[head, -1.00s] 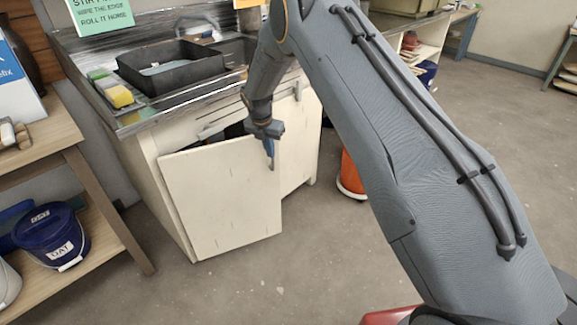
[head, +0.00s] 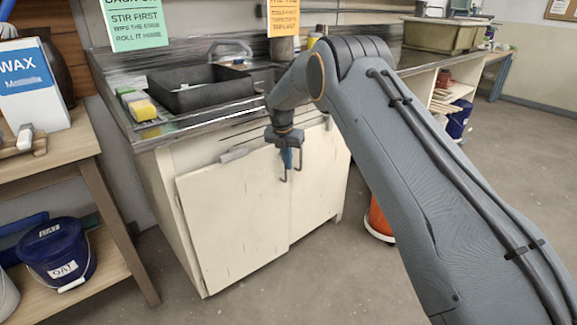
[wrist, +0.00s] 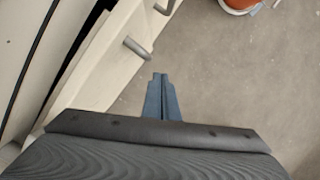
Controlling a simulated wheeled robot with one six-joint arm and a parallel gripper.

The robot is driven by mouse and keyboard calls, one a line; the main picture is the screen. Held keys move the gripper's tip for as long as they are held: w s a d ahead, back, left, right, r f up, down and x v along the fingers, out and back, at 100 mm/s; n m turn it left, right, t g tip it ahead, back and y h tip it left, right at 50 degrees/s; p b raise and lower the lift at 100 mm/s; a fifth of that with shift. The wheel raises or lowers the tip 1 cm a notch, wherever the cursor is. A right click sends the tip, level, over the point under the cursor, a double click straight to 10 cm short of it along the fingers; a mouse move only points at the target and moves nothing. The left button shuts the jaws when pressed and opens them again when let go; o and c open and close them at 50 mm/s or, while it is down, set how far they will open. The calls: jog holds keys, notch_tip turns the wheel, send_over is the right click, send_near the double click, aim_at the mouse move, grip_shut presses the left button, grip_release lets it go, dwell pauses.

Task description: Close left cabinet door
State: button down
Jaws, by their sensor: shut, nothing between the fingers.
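The left cabinet door (head: 230,220) is a pale cream panel under the sink counter. It lies close to the cabinet front, beside the right door (head: 320,180). A dark gap (wrist: 86,38) shows behind a pale panel edge in the wrist view, so the left door looks slightly ajar. My gripper (head: 287,174) points down in front of the doors, near the left door's right edge. Its blue fingers (wrist: 160,95) are together and empty in the wrist view. Whether they touch the door I cannot tell.
A black tray (head: 200,90) and yellow sponge (head: 143,110) are on the counter (head: 180,130). An orange bucket (head: 379,220) stands on the floor right of the cabinet. A wooden shelf (head: 110,210) with a blue bucket (head: 57,255) is at left. The floor in front is clear.

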dwell(0.4)
jog(key=s+d+r+p, duration=0.1)
jog(key=s+r+p, duration=0.1)
jog(key=s+r, duration=0.6)
jog(key=s+d+r+m+p, duration=0.2)
jog(key=s+d+r+m, duration=0.3)
jog(key=s+d+m, duration=0.15)
jog(key=s+d+r+m+g+p, duration=0.1)
jog(key=s+d+m, duration=0.4)
jog(key=s+m, duration=0.3)
jog(key=s+d+r+m+p, duration=0.1)
jog(key=s+d+m, duration=0.4)
jog(key=s, duration=1.2)
jog(key=s+d+r+m+g+y+p, duration=0.1)
jog(key=s+d+m, duration=0.4)
jog(key=s+m, duration=0.7)
jog(key=shift+s+m+g, duration=0.25)
jog(key=shift+m+g, duration=0.05)
jog(key=shift+m, duration=0.05)
